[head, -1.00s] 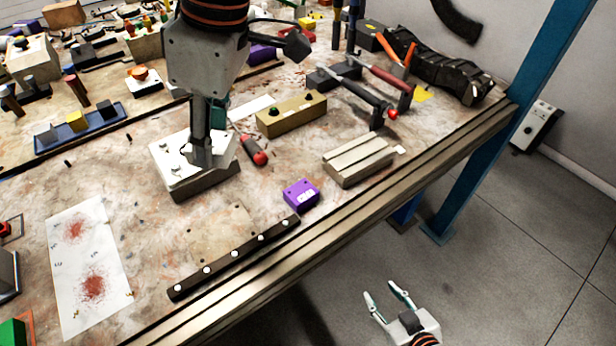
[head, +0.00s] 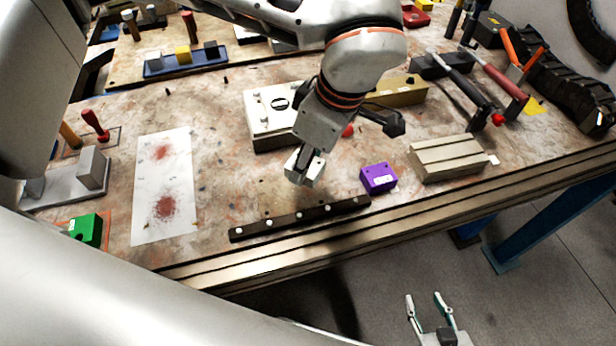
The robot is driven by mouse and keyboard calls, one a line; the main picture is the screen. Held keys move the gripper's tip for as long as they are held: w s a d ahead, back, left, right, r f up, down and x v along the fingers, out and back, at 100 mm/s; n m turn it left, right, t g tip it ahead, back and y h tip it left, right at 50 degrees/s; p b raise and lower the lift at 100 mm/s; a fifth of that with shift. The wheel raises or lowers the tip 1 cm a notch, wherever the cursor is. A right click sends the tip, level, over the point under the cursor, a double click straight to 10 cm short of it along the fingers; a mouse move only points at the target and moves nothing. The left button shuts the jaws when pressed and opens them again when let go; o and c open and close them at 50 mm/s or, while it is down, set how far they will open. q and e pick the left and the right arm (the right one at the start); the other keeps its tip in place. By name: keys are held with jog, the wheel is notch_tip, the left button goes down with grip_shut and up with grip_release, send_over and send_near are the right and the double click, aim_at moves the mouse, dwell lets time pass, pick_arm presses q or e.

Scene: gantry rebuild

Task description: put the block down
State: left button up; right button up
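My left gripper (head: 306,162) reaches in from above and points down over the middle of the bench. It appears shut on a small white block (head: 296,174), with a dark finger across its face. The block is in front of the white box with knobs (head: 258,128) and behind the dark strip with white dots (head: 300,217). I cannot tell whether its underside touches the bench. My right gripper (head: 424,295) is open and empty, low over the floor beyond the bench's front edge.
A purple block (head: 378,178) and a ribbed beige block (head: 448,158) lie to the right. A stained white sheet (head: 165,190), a green block (head: 86,229) and a grey fixture (head: 70,185) are to the left. Bare bench (head: 225,170) lies between sheet and white box.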

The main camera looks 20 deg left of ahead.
aim_at(307, 191)
pick_arm(q)
jog(key=shift+f, duration=2.65)
jog(key=shift+f, duration=0.1)
jog(key=shift+f, duration=0.15)
jog(key=o, duration=1.1)
jog(key=shift+o, duration=0.2)
jog(key=v, duration=1.2)
jog(key=shift+r, duration=0.25)
